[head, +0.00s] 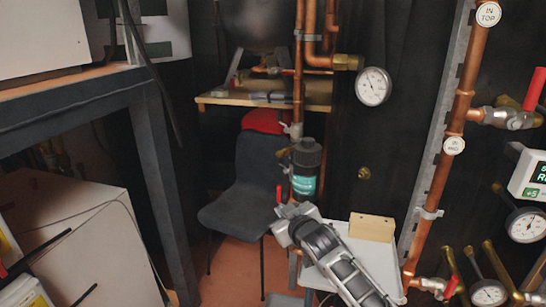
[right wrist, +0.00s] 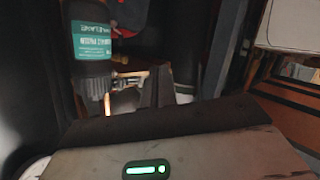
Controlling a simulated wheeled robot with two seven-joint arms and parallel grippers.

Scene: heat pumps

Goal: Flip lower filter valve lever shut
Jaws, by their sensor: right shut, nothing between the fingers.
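The black filter (head: 306,158) with a teal label hangs on the copper pipework in the middle of the head view. Its label also shows at the upper left of the right wrist view (right wrist: 92,42). A small red lever (head: 279,194) stands roughly upright just below and left of the filter. My right gripper (head: 284,212) is shut and empty, close by the lower end of this lever. I cannot tell whether they touch. The valve body under the filter is mostly hidden behind my gripper. In the right wrist view the lever cannot be made out. My left gripper is not in view.
A dark chair (head: 238,185) stands left of the filter. A white surface with a wooden block (head: 372,227) lies right of my right arm. Copper pipes, gauges (head: 373,86) and another red-levered valve (head: 534,90) are at the right. A dark-framed bench (head: 75,88) stands left.

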